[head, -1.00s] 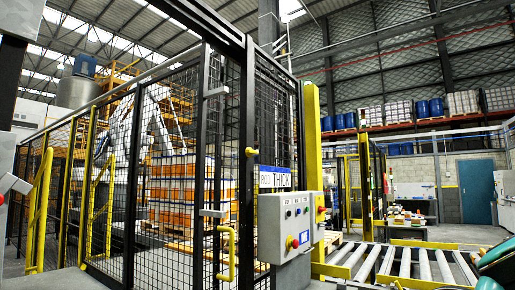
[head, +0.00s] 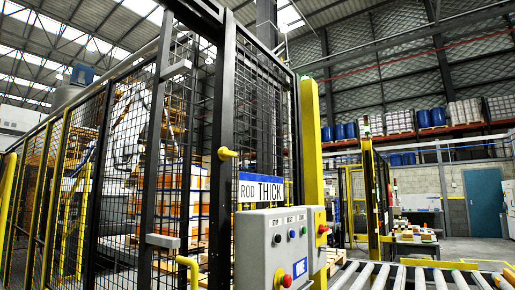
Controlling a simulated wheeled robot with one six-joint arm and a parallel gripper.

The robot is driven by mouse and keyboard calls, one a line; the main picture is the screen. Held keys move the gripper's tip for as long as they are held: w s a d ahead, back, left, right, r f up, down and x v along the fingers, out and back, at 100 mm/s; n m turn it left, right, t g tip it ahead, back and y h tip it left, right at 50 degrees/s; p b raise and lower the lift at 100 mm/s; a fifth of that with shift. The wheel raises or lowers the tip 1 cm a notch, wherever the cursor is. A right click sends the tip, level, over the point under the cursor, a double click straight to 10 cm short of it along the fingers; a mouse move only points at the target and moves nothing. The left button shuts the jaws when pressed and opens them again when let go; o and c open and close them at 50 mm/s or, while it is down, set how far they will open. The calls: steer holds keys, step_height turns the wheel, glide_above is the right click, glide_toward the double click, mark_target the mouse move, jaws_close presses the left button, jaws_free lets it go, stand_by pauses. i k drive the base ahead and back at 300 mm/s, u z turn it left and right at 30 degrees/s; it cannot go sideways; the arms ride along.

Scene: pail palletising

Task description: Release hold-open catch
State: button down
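A black mesh gate (head: 152,150) stands in the fence on the left of the head view. A yellow handle (head: 188,262) is low on it, cut off by the bottom edge. A small yellow peg (head: 227,153) sticks out from the dark post (head: 222,190) to the right of the gate. It may be the hold-open catch, but I cannot tell for certain. A gap shows between the gate's edge and this post. My gripper is not in view.
A grey control box (head: 268,245) with buttons stands close in front, under a "ROD THICK" sign (head: 262,189). A yellow post (head: 312,140) and roller conveyor (head: 400,276) lie to the right. Orange-and-white stacked pails (head: 182,200) stand behind the mesh.

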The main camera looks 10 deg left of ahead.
mark_target(224, 153)
steer(key=u, duration=0.1)
steer(key=i, duration=0.7)
steer(key=u, duration=1)
steer(key=i, duration=0.5)
steer(key=u, duration=0.55)
